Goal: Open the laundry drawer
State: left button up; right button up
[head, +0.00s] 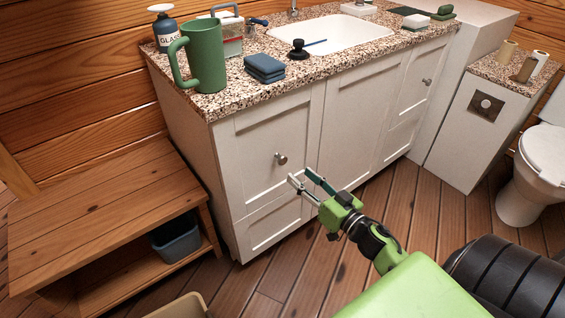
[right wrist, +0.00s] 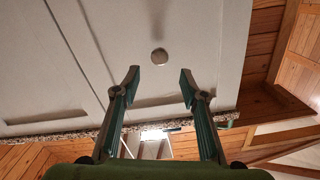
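A white cabinet front (head: 262,135) has a tall panel with a round metal knob (head: 281,158) and a lower panel (head: 275,222) beneath it. I cannot tell from any label which one is the laundry drawer. My right gripper (head: 299,175) is open and empty in front of the cabinet, just right of and below the knob in the head view. In the right wrist view the knob (right wrist: 158,57) shows beyond the gap between the open fingertips (right wrist: 160,76), apart from them. The panel looks closed. My left gripper is not in view.
A wooden bench (head: 105,205) stands left, with a dark bin (head: 176,240) beneath. A toilet (head: 540,165) stands right. Floor before the cabinet is mostly clear.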

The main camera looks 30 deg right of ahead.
aim_at(284, 161)
jog(key=w, duration=0.3)
jog(key=w+b, duration=0.1)
jog(key=w, duration=0.5)
jog(key=shift+w+a, duration=0.25)
jog(key=shift+a, duration=0.1)
grip_shut()
